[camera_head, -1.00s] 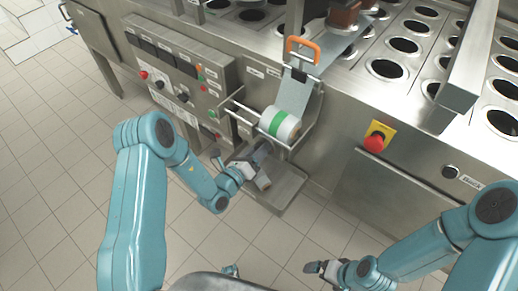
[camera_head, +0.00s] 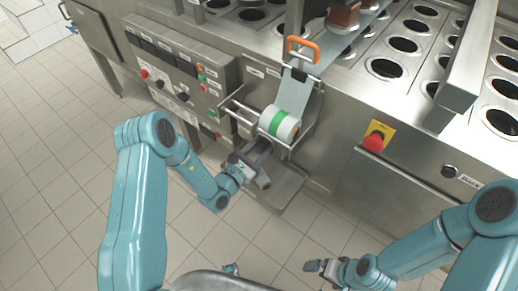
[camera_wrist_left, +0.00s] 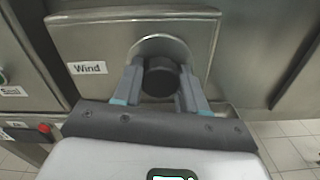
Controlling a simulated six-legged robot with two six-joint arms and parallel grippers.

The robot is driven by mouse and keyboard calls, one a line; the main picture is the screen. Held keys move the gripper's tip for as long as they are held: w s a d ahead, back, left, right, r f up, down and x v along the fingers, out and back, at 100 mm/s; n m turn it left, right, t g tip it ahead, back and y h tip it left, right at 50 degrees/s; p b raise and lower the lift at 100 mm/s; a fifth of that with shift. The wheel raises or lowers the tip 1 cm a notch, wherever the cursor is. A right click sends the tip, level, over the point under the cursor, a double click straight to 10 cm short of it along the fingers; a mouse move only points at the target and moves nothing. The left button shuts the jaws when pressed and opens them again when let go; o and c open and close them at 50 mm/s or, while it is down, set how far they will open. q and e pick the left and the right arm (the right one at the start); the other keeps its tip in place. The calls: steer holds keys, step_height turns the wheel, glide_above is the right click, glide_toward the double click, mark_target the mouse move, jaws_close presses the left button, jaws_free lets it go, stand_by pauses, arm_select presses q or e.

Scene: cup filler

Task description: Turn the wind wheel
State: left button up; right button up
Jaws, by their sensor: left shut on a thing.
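The wind wheel, a dark round knob (camera_wrist_left: 161,77), sits in front of a round metal disc on the panel labelled "Wind" in the left wrist view. My left gripper (camera_wrist_left: 160,90) has one finger on each side of the knob and is shut on it. In the head view my left gripper (camera_head: 258,165) is low at the machine front, below the film roll, and the knob is hidden there. My right gripper (camera_head: 322,267) is at the bottom, away from the machine, and whether it is open is too small to tell.
A white and green film roll (camera_head: 280,123) sits on a bracket just above my left gripper. A metal tray (camera_head: 284,188) juts out below it. A control panel (camera_head: 182,75) is to the left, and a red emergency button (camera_head: 374,142) to the right. The tiled floor in front is clear.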

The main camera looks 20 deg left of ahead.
arm_select(q)
steer(key=m, duration=0.6)
steer(key=m+b, duration=0.1)
steer(key=m, duration=0.4)
steer(key=shift+m, duration=0.4)
stand_by(0.4)
steer(key=o, duration=1.1)
steer(key=shift+c, duration=0.2)
steer(key=v, duration=1.6)
steer(key=shift+s, duration=0.2)
